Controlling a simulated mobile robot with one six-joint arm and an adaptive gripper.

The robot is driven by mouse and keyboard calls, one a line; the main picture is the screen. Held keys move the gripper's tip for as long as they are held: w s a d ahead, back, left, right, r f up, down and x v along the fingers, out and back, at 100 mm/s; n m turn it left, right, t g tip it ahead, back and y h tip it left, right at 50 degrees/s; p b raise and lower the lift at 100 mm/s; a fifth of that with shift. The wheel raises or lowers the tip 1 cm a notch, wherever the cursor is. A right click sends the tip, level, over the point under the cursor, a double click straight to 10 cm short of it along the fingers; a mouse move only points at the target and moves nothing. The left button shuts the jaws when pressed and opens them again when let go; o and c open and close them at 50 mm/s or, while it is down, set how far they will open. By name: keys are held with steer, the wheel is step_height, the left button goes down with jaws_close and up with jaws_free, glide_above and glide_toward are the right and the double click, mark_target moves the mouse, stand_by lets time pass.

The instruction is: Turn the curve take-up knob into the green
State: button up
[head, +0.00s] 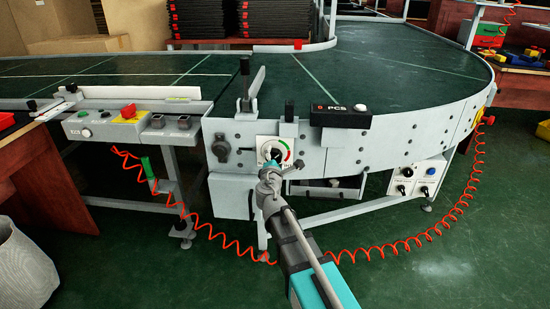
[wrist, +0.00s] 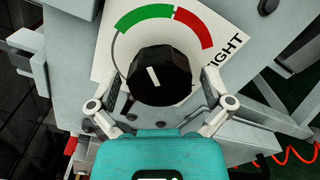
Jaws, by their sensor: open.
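The take-up knob (wrist: 168,88) is black and faceted, with a short white mark on its face. It sits on a white dial plate (wrist: 108,52) with a green arc (wrist: 143,15) and a red arc (wrist: 195,28). The mark slants toward the upper left in the wrist view; I cannot tell exactly which scale point it meets. My gripper (wrist: 162,92) is open, with one finger on each side of the knob and gaps visible. In the head view, my gripper (head: 274,163) is at the dial plate (head: 287,143) and largely hides the knob.
The dial is on the grey side of the curved conveyor (head: 400,65). A clamp lever (head: 250,90) stands to its upper left and a black PCS counter (head: 340,115) to its upper right. A small bolt handle (head: 296,164) is close right. A red coiled cable (head: 385,248) hangs below.

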steer(key=s, duration=1.1)
steer(key=shift+s+a, duration=0.2)
steer(key=shift+s, duration=0.15)
steer(key=d+f+m+g+h+p, duration=0.1)
steer(key=d+f+m+g+h, duration=0.1)
steer(key=d+m+g, duration=0.3)
steer(key=s+d+f+m+h+p, duration=0.1)
steer(key=d+f+m+h, duration=0.1)
steer(key=d+m, duration=0.35)
steer(key=d+f+m+g+h+p, duration=0.1)
steer(key=d+f+m+g+h, duration=0.15)
steer(key=d, duration=0.45)
steer(key=s+d+f+m+g+y+p, duration=0.1)
steer(key=s+d+f+m+g+y, duration=0.25)
steer(key=s+m+g, duration=0.2)
steer(key=s+d+f+m+g+y+p, duration=0.2)
steer(key=s+f+m+g+y, duration=0.15)
steer(key=s+m+g, duration=0.2)
step_height(320, 180, up, 39)
steer(key=p, duration=3.7)
steer(key=shift+s+f+p, duration=0.15)
steer(key=shift+s+p, duration=0.25)
steer(key=shift+s, duration=0.05)
steer(key=shift+t, duration=0.25)
